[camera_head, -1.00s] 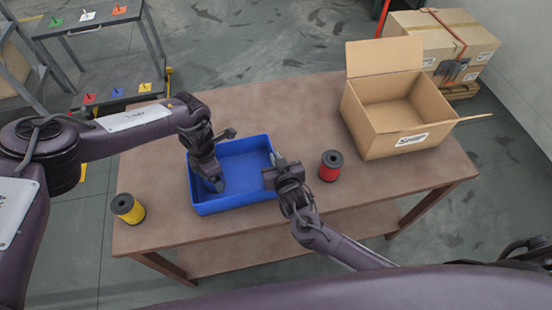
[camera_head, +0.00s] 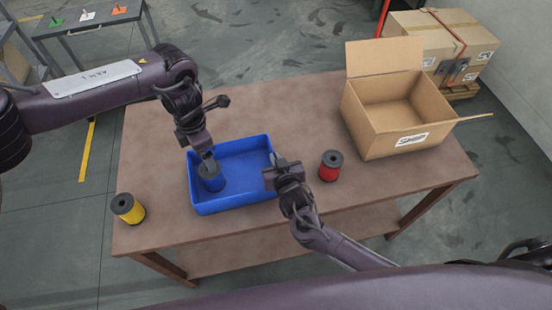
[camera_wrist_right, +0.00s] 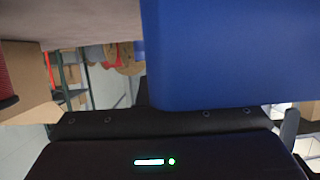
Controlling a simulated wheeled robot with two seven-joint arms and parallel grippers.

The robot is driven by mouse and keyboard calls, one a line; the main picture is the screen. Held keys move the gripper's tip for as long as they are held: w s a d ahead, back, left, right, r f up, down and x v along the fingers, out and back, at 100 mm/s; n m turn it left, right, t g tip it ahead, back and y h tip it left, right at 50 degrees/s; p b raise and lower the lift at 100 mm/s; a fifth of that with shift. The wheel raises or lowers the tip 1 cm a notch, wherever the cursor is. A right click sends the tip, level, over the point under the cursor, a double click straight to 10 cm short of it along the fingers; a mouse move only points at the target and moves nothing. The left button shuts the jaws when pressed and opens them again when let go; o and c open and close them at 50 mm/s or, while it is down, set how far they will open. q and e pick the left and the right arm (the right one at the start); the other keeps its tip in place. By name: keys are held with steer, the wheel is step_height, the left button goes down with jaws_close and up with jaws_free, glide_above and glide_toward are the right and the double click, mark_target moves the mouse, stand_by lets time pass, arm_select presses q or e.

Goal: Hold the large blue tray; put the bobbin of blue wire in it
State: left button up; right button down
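The large blue tray (camera_head: 240,202) lies on the brown table. The bobbin of blue wire (camera_head: 211,180) stands inside it, near its left wall. My left gripper (camera_head: 208,160) is over the bobbin, its fingertips at the bobbin's top. I cannot tell whether its fingers are open or still touch the bobbin. My right gripper (camera_head: 273,168) is at the tray's right wall and appears shut on it. In the right wrist view the tray's blue wall (camera_wrist_right: 230,55) fills the upper right, close against the gripper.
A red bobbin (camera_head: 331,166) stands right of my right gripper. A yellow bobbin (camera_head: 128,208) stands at the table's left front. An open cardboard box (camera_head: 375,125) sits at the right back. The table (camera_head: 270,100) behind the tray is clear.

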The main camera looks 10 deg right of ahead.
steer(key=c, duration=1.5)
jaws_free()
steer(key=shift+c, duration=0.2)
